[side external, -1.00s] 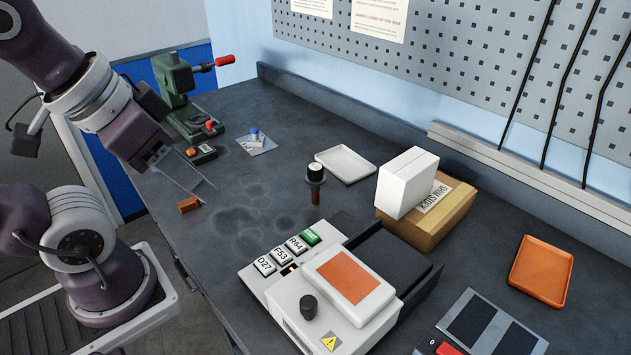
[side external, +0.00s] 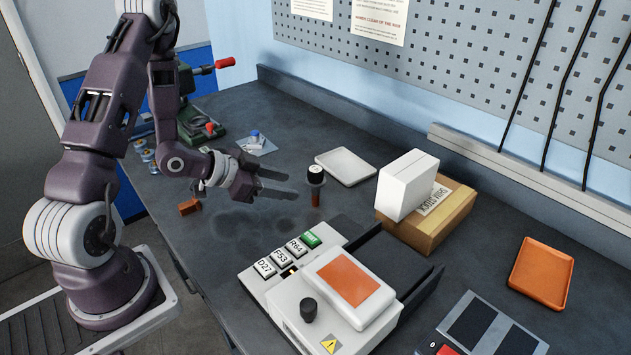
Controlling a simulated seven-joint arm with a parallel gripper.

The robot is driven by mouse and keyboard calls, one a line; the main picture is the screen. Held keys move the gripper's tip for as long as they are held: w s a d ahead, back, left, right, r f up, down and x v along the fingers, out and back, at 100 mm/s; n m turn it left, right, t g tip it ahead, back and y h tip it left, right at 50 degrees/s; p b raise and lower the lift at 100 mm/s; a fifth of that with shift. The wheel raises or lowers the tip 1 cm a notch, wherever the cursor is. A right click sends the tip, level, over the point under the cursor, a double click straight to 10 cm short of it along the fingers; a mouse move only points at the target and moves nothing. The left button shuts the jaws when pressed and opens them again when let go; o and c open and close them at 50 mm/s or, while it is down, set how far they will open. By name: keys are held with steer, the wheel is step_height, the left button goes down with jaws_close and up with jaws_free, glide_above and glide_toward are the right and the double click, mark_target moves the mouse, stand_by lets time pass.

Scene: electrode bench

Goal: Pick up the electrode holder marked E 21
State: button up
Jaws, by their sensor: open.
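An upright electrode holder (side external: 315,176) with a black head, a pale disc on top and a copper-brown shaft stands on the dark bench. Any marking on its top is too small to read. My gripper (side external: 290,187) is open and empty, its two long fingers pointing right towards the holder. The fingertips are just left of the holder in the picture. I see a small gap and cannot tell the exact depth between them.
A white tray (side external: 345,167) lies behind the holder. A white box (side external: 407,183) rests on a cardboard box (side external: 452,213) to the right. A machine with labelled keys (side external: 279,259) stands in front. A small brown block (side external: 189,206) and a green vise (side external: 198,125) are left.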

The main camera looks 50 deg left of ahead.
mark_target(326, 201)
steer(key=shift+s+d+f+n+t+h, duration=0.3)
steer(key=shift+s+n+t+h, duration=0.2)
steer(key=shift+t, duration=0.2)
steer(key=shift+w+d+f, duration=0.1)
steer(key=shift+w, duration=0.25)
steer(key=x, duration=0.7)
steer(key=r+x, duration=0.1)
steer(key=x, duration=0.3)
steer(key=shift+w+f, duration=0.1)
steer(key=shift+w, duration=0.2)
jaws_close()
